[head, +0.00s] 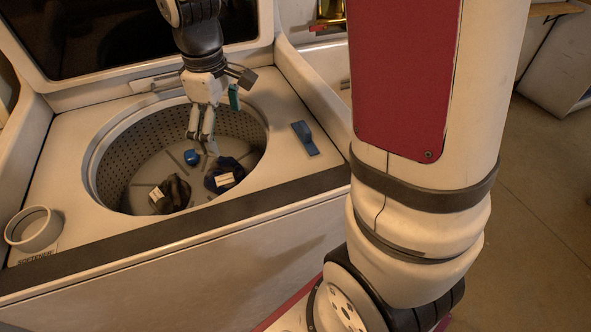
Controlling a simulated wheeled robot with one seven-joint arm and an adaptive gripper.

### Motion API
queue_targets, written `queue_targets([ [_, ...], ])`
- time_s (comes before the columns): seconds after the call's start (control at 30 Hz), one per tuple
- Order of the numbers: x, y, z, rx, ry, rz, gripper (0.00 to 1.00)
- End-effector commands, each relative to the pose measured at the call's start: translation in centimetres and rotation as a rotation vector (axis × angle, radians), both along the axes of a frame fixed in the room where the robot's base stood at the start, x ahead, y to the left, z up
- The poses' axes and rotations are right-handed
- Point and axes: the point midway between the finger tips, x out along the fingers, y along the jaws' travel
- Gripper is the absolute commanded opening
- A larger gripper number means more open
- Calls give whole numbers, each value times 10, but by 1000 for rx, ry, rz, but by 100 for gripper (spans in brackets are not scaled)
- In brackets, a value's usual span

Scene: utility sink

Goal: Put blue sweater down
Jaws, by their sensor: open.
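A dark blue cloth bundle with a white label (222,180), which looks like the blue sweater, lies on the floor of the round washer tub (116,180), at its right side. My gripper (203,140) is open and points down into the tub, above and a little left of this bundle. Nothing shows between its fingers. I cannot tell whether a fingertip touches the bundle.
A dark brown-black cloth bundle with a white label (175,193) lies left of the blue one in the tub. A small bright blue object (192,157) lies behind them. A blue clip-like piece (305,138) sits on the top panel at right, and a white ring-shaped cup (34,229) at left.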

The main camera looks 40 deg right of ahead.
Motion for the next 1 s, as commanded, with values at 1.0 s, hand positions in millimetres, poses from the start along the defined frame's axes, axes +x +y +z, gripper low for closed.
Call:
queue_targets([
  [1.0,-255,16,86,105,-142,-618,100],
])
